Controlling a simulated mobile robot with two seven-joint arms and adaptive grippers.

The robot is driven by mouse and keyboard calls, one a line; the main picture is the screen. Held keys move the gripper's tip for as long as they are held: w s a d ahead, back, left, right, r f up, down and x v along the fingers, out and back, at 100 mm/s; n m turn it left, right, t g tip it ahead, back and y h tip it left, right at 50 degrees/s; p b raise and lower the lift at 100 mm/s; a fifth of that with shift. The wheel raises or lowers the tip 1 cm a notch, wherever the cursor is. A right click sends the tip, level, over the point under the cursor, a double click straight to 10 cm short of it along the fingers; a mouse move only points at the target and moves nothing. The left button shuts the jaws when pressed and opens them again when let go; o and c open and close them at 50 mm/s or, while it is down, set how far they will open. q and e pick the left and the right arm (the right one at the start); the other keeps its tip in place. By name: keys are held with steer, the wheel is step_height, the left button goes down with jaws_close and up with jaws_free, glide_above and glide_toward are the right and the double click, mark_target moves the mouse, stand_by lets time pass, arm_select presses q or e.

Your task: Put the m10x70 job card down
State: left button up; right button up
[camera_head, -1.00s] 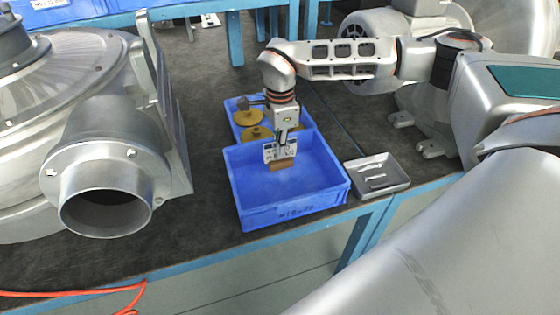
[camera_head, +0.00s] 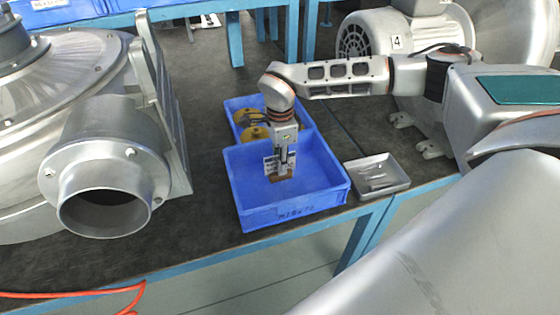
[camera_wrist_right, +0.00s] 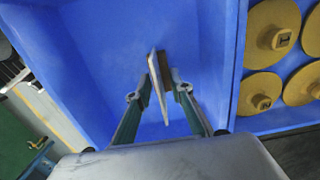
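The job card (camera_head: 270,163) is a small white printed card with a brown lower part. In the right wrist view the card (camera_wrist_right: 154,75) is seen nearly edge-on between my fingertips. My right gripper (camera_head: 284,170) points down inside the front blue bin (camera_head: 290,216) and is shut on the card. The bin's front wall carries writing that looks like M10x70. The bin is otherwise empty. Whether the card touches the bin floor cannot be told. My left gripper is not in view.
A second blue bin (camera_head: 236,103) with several yellow round parts (camera_head: 257,133) stands behind. A small grey metal tray (camera_head: 378,182) stands right of the front bin. A large metal blower (camera_head: 95,150) fills the left; a motor (camera_head: 375,40) stands behind right.

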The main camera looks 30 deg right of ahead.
step_height(320, 180, up, 12)
steer(key=shift+r, duration=0.2)
stand_by(0.6)
stand_by(0.4)
